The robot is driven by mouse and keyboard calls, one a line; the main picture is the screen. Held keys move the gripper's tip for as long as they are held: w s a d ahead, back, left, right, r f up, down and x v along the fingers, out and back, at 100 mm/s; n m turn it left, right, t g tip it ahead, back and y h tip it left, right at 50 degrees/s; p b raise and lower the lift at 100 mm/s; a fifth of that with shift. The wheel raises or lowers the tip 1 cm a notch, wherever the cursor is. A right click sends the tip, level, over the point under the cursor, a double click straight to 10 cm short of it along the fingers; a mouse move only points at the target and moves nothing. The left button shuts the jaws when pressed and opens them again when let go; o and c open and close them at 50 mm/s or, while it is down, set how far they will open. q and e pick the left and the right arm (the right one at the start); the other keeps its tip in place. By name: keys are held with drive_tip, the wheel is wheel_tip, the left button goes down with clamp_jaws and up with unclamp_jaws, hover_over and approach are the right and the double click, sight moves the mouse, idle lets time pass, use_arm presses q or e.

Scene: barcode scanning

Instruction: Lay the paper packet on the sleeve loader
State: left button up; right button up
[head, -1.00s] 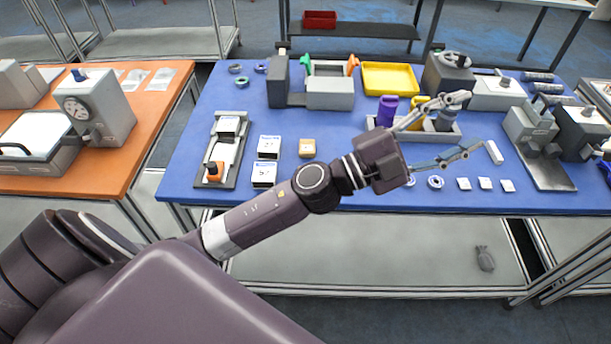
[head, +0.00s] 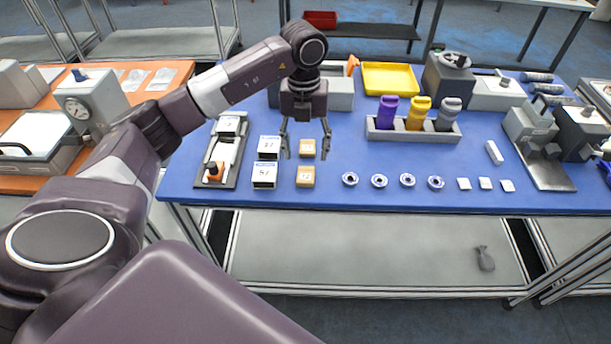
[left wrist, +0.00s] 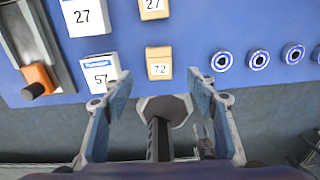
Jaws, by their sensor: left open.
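My left gripper (head: 306,150) is open and empty, pointing down over the small boxes on the blue table. Two tan paper-like packets stand below it, the front one marked 72 (head: 305,176) and the back one marked 27 (head: 307,147). In the left wrist view the front tan packet (left wrist: 158,63) shows between and beyond the open fingertips (left wrist: 158,86). Two white boxes (head: 264,174) stand just left. A long grey tray (head: 233,180) with an orange knob, perhaps the sleeve loader, lies farther left. I cannot tell for sure which piece is the task's packet.
Several rings (head: 379,181) and white squares (head: 485,184) lie right of the packets. A rack (head: 385,136) holds purple, yellow and grey bottles behind them. A yellow tray (head: 390,78) and grey machines stand at the back and right. An orange table (head: 20,182) is at left.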

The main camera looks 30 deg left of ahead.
sight(306, 174)
use_arm(q)
drive_tip(key=shift+s+a+f, duration=0.15)
drive_tip(key=shift+a+f, duration=0.05)
drive_tip(key=shift+a, duration=0.1)
drive_tip(key=f+p, duration=0.1)
drive_tip(key=f, duration=0.1)
drive_tip(key=f+p, duration=0.1)
drive_tip(key=f, duration=0.1)
drive_tip(key=f+p, duration=0.1)
drive_tip(key=f, duration=0.1)
drive_tip(key=shift+d+f, duration=0.15)
drive_tip(key=shift+d, duration=0.25)
drive_tip(key=shift+f, duration=0.5)
drive_tip(key=c, duration=1.3)
